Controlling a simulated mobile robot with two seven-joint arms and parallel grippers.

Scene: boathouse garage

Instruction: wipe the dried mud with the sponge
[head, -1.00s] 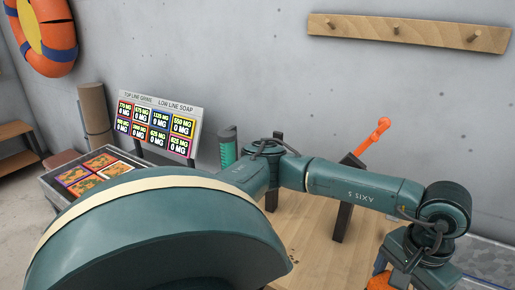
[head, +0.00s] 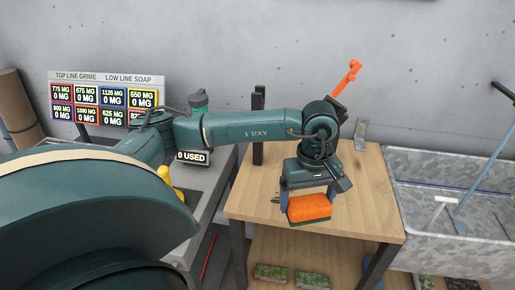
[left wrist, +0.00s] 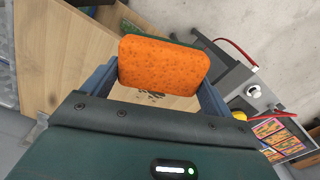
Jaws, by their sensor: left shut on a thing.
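My left gripper (head: 309,190) is shut on the orange sponge (head: 310,208), which has a dark green layer on one side. It holds the sponge over the front part of the wooden bench top (head: 365,212). In the left wrist view the sponge (left wrist: 163,65) sits between the two fingers. Dark specks, apparently dried mud (left wrist: 150,95), show on the wood just past the sponge's edge. In the head view a small dark mark (head: 275,199) shows left of the sponge; the rest is hidden. I cannot tell whether the sponge touches the wood. My right gripper is out of view.
A grey basin (head: 440,238) stands right of the bench. A sink counter with a "0 USED" display (head: 192,157) and a sign board (head: 106,98) are at left. Scrub pads lie on the lower shelf.

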